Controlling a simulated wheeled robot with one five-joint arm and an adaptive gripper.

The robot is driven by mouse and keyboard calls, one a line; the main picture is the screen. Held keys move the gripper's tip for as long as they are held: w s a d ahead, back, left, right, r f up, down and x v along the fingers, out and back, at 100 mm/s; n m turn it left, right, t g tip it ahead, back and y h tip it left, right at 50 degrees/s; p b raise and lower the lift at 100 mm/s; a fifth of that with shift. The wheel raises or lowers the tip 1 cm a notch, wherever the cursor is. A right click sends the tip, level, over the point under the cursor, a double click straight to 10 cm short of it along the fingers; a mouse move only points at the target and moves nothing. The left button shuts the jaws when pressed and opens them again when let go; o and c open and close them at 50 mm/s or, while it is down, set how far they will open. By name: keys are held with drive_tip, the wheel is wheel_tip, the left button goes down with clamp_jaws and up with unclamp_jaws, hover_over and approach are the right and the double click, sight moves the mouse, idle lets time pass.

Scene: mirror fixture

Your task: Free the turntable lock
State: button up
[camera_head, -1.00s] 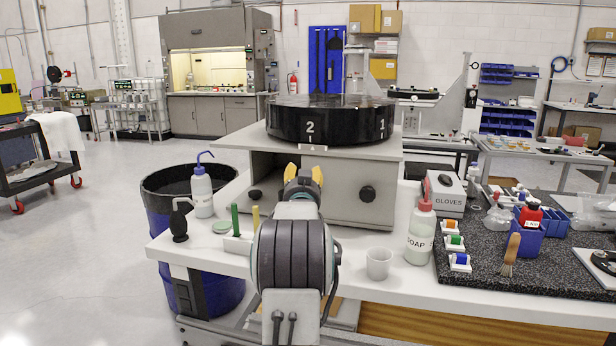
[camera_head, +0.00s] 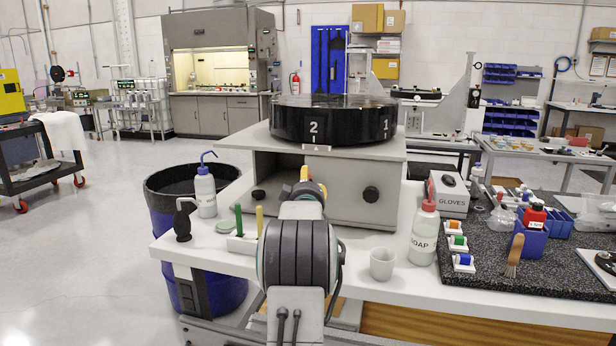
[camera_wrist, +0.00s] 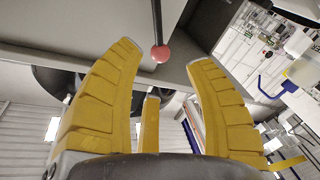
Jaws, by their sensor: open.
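The turntable (camera_head: 335,122) is a black drum marked 2 and 1 on a grey housing (camera_head: 334,211). A red ball on a thin dark rod (camera_wrist: 160,53) shows in the wrist view, just beyond and between my fingertips; I cannot tell whether it is the lock. My gripper (camera_wrist: 166,43) has its yellow fingers spread and empty, with the ball between their tips in the picture and apparently untouched. In the head view my gripper (camera_head: 305,174) is before the housing front, mostly hidden behind my arm. The housing carries a left black knob (camera_head: 258,194) and a right black knob (camera_head: 371,194).
A glove box (camera_head: 449,194) stands right. A blue bin (camera_head: 215,285) stands left of the bench.

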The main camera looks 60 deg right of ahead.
drive_tip(key=shift+p+x, duration=0.9)
drive_tip(key=shift+x, duration=2.35)
drive_tip(key=shift+c, duration=0.2)
clamp_jaws()
